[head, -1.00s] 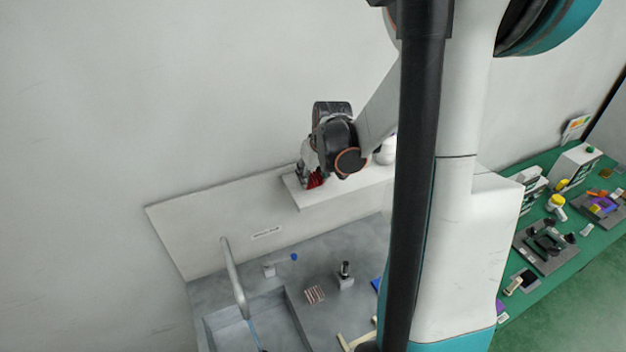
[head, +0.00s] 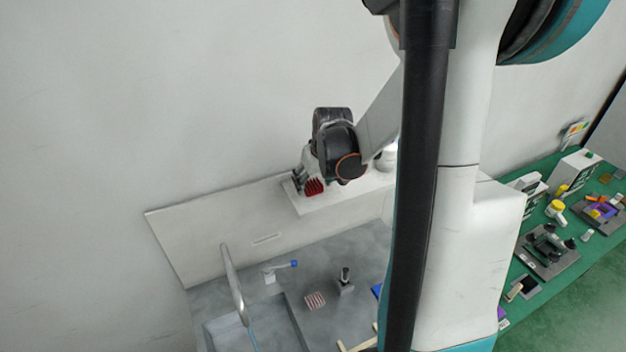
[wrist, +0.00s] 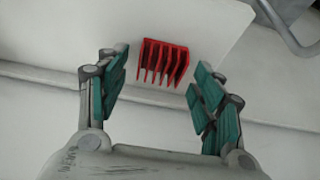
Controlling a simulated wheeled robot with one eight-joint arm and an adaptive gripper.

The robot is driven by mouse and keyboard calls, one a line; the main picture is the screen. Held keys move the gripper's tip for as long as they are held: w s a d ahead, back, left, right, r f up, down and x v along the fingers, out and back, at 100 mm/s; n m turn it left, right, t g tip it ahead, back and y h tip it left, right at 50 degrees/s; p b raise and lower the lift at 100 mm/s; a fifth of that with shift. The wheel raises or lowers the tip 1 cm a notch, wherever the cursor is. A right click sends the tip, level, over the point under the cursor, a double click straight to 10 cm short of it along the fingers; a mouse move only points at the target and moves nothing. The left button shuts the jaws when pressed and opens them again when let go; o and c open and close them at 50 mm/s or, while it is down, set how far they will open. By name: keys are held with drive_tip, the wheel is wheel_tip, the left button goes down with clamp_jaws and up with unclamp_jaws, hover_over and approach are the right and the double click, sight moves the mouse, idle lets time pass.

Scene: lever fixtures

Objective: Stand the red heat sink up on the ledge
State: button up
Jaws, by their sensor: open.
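The red heat sink (wrist: 163,62) is at the white ledge (wrist: 215,22), near its edge in the wrist view. Its several fins and the gaps between them face the wrist camera. My gripper (wrist: 160,72) is open, with one teal-padded finger on each side of the heat sink. In the head view the heat sink (head: 314,187) shows beside my gripper (head: 304,181) at the left end of the ledge (head: 340,198). Its underside is hidden.
A white round object (head: 386,158) stands farther right on the ledge, partly behind my arm. Below are a sink with a faucet (head: 234,282), a blue-tipped lever (head: 283,270), a striped block (head: 314,301) and a dark-topped fixture (head: 345,281). A green bench (head: 545,285) is at right.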

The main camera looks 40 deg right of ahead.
drive_tip(key=p+v, duration=0.7)
drive_tip(key=v, duration=0.4)
drive_tip(key=shift+s+r, duration=0.2)
